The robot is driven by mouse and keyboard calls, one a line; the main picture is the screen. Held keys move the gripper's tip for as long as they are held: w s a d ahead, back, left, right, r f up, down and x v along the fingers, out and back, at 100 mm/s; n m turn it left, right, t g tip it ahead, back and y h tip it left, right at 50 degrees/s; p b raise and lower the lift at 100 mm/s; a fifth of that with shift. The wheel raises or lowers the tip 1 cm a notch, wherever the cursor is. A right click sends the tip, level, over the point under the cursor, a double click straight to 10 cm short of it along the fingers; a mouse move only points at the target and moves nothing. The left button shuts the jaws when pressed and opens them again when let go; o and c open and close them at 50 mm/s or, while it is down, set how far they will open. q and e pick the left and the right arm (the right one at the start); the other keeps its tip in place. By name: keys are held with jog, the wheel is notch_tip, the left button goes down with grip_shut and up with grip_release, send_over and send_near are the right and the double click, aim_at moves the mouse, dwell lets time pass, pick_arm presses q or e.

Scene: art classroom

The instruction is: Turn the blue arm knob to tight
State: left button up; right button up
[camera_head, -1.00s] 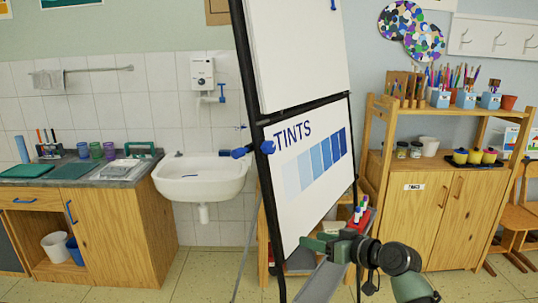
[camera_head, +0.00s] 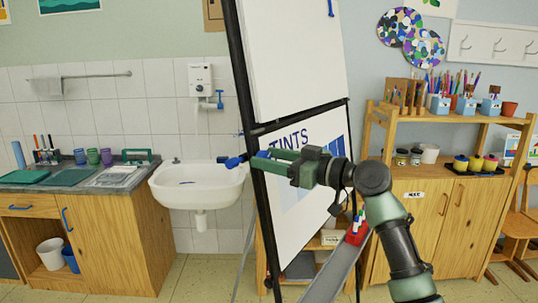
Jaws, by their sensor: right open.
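A black-framed flip easel (camera_head: 243,83) stands in the middle, with a white board marked TINTS (camera_head: 320,210) on its lower part. A blue arm knob (camera_head: 235,161) sticks out left of the easel's front post. Another blue piece (camera_head: 262,154) shows just right of the post, mostly hidden by my green fingers. My right gripper (camera_head: 262,158) points left across the board, open, with its fingertips at this blue part. I cannot tell whether they touch it. The knob's setting cannot be read. My left gripper is not in view.
A grey easel tray (camera_head: 335,270) with a red marker holder (camera_head: 356,232) lies below my right arm. A white sink (camera_head: 198,185) and a wooden counter (camera_head: 110,235) are left. A wooden shelf cabinet (camera_head: 440,225) with paint jars and pencils stands right.

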jog(key=shift+w+a, duration=0.1)
jog(key=shift+a, duration=0.1)
grip_shut()
